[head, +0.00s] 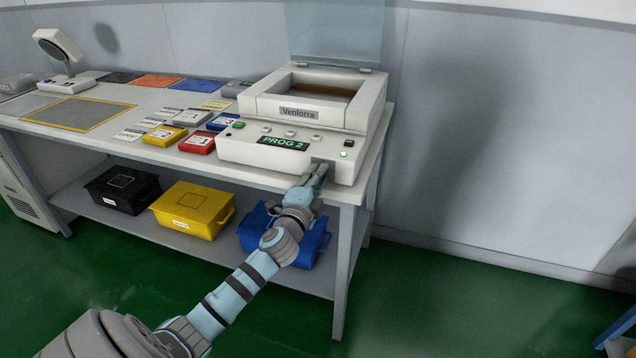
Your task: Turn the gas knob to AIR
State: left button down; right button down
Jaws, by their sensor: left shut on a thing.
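The white Ventorra machine (236,150) stands at the right end of the bench. Its display (283,143) reads PROG 2. My left gripper (318,172) reaches up to the lower right of the machine's front and is shut there on a small thing, which I take to be the gas knob. The fingers hide the knob, so its pointer and the AIR mark cannot be read. My right gripper is not in view.
A clear lid (335,28) stands raised behind the machine's open top. Red (197,144), yellow (166,136) and blue boxes lie left of it. Black (122,190), yellow (195,210) and blue (312,246) bins sit on the lower shelf.

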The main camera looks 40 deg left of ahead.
pick_arm(q)
jog(key=shift+n+b, duration=0.45)
jog(key=shift+n, duration=0.85)
jog(key=c, duration=1.4)
grip_release()
